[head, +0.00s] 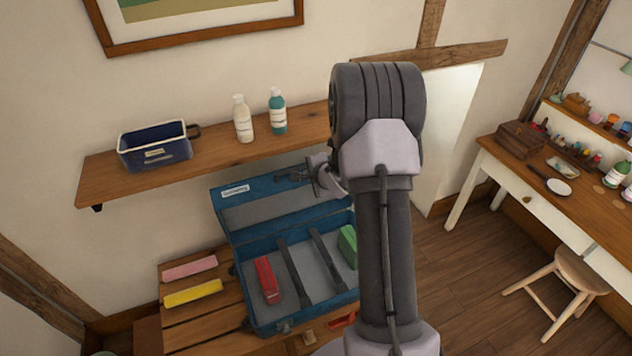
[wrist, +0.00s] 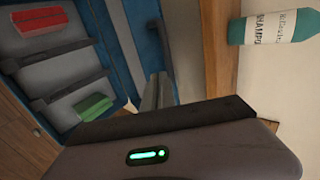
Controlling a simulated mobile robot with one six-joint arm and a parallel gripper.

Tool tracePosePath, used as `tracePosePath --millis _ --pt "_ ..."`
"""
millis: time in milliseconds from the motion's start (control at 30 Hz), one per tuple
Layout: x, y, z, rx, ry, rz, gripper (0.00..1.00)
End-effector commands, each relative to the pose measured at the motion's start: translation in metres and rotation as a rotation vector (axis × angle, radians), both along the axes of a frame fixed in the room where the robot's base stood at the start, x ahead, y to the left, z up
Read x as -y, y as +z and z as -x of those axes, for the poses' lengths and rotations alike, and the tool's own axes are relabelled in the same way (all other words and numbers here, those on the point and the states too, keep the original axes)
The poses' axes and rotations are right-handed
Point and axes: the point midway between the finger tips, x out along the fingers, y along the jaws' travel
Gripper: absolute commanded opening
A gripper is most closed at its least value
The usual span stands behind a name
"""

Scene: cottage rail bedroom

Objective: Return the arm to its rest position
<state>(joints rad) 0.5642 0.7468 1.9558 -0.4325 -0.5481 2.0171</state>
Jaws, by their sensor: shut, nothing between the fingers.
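My arm (head: 385,230) rises in front of the scene in the head view and bends at the top. My gripper (head: 290,175) points left, small and partly hidden by my arm, in front of the raised lid of a blue toolbox (head: 300,318). The gripper is shut and holds nothing. The toolbox is open, with a red block (head: 267,280) in its left compartment and a green block (head: 348,246) in its right one. Both blocks also show in the wrist view, the red one (wrist: 38,20) and the green one (wrist: 92,108).
A wall shelf (head: 215,162) above the toolbox holds a navy bin (head: 155,150), a cream bottle (head: 243,120) and a teal bottle (head: 278,112). Pink (head: 189,269) and yellow (head: 193,293) blocks lie left of the toolbox. A desk (head: 560,205) and stool (head: 575,272) stand right, with clear floor before them.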

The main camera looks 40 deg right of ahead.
Motion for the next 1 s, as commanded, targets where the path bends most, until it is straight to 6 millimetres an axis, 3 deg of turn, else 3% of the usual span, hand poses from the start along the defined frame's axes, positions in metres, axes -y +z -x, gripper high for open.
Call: tracePosePath --millis 33,200,500,600,667,767,900,1000 --pt "-0.001 0.018 0.011 0.003 -0.002 0.003 0.0" --pt "-0.008 0.047 0.04 0.003 -0.001 0.003 0.0" --pt "-0.013 0.058 0.053 0.001 0.004 0.01 0.0" --pt "-0.027 0.071 0.056 -0.04 0.05 0.117 0.0" --pt "-0.049 0.085 0.067 -0.103 0.117 0.235 0.0" --pt "-0.112 0.102 0.113 -0.234 0.305 0.418 0.0" --pt "-0.214 0.093 0.207 -0.341 0.692 0.547 0.0" --pt "-0.266 0.08 0.263 -0.337 0.945 0.584 0.0"
